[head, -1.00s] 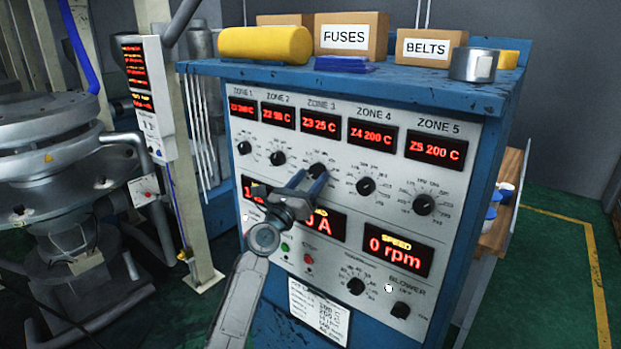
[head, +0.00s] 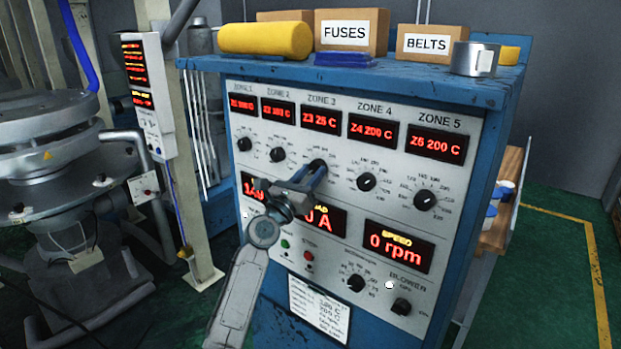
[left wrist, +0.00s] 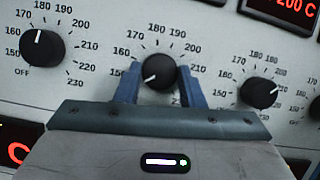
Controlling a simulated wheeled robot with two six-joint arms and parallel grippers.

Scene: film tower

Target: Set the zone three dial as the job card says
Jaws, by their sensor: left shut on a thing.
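The zone three dial (head: 318,167) is a black knob on the white panel under the red zone three display (head: 321,119), which reads Z3 25 C. My left gripper (head: 314,175) is shut on this dial, with one blue finger on each side of the knob. In the left wrist view the dial (left wrist: 158,72) sits between the fingertips (left wrist: 158,80), and its white mark points to the lower left, near the OFF end of the scale. The job card (head: 319,309) hangs low on the cabinet front; its print is too small to read surely. My right gripper is not in view.
The zone four dial (head: 367,182) and zone two dial (head: 278,155) flank the held one. A start button, a red stop button (head: 308,257) and the blower knob (head: 401,306) are lower down. Boxes and a metal mug (head: 474,60) stand on the cabinet top.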

